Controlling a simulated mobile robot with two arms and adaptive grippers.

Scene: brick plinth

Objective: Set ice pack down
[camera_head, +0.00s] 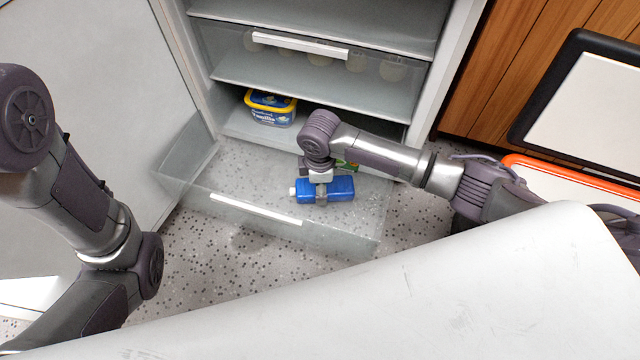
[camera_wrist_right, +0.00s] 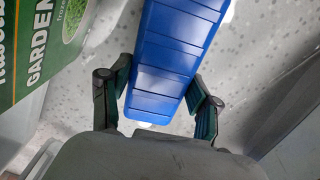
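The ice pack (camera_head: 338,189) is a blue slab with a white cap at its left end in the head view. My right gripper (camera_head: 321,190) is shut across the ice pack and points down over the open clear bottom drawer (camera_head: 255,207) of the freezer. The ribbed blue ice pack (camera_wrist_right: 178,60) also shows between both fingers in the right wrist view, with a finger against each side. Whether it touches the drawer floor I cannot tell. My left arm shows at the left, but its gripper is out of view.
A blue and yellow vanilla tub (camera_head: 270,108) sits at the back left of the drawer. A green garden-vegetable box (camera_wrist_right: 50,50) lies beside the ice pack, mostly hidden by my arm in the head view. A closed drawer (camera_head: 320,66) is above. The drawer's front left looks clear.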

